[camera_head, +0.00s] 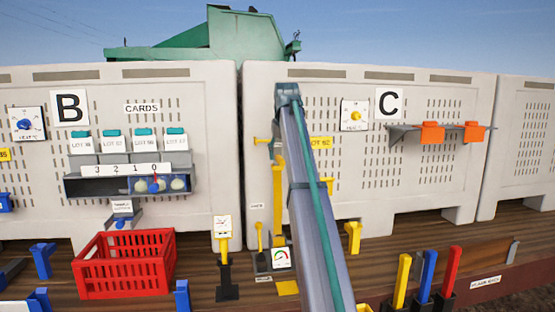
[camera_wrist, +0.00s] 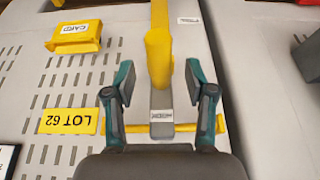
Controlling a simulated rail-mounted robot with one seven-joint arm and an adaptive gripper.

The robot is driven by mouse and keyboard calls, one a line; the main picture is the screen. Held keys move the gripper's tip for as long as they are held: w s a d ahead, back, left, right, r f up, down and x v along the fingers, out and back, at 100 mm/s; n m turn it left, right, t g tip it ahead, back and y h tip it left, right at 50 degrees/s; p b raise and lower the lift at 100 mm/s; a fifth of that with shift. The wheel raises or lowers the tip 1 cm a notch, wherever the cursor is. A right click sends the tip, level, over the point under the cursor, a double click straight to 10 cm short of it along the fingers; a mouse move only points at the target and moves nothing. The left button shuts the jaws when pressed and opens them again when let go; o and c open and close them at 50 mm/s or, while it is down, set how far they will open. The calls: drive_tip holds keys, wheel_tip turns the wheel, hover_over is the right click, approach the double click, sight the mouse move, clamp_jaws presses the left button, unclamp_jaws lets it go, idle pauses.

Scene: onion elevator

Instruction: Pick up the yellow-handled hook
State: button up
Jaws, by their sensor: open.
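The yellow-handled hook (camera_wrist: 159,50) runs down the middle of the wrist view. Its long yellow handle leads to a grey, labelled part (camera_wrist: 161,100) that lies by a yellow crossbar (camera_wrist: 208,127). My gripper (camera_wrist: 159,75) is open, with one finger on each side of the hook and visible gaps between. In the head view, a long yellow handle (camera_head: 278,205), seemingly the same hook, hangs upright at the left side of bin C. My arm hides part of it there, and my gripper cannot be made out in that view.
A yellow LOT 62 label (camera_wrist: 70,120) and a yellow CARD block (camera_wrist: 75,37) are on the slotted bin wall beside my gripper. Yellow, blue and red upright handles (camera_head: 427,276) stand at the lower right. A red crate (camera_head: 125,263) sits on the deck at left.

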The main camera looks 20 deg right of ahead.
sight(280, 157)
drive_tip(key=shift+p+x, duration=1.35)
drive_tip(key=shift+x, duration=1.25)
drive_tip(key=shift+w+d+r, duration=0.1)
drive_tip(key=shift+w, duration=0.05)
clamp_jaws()
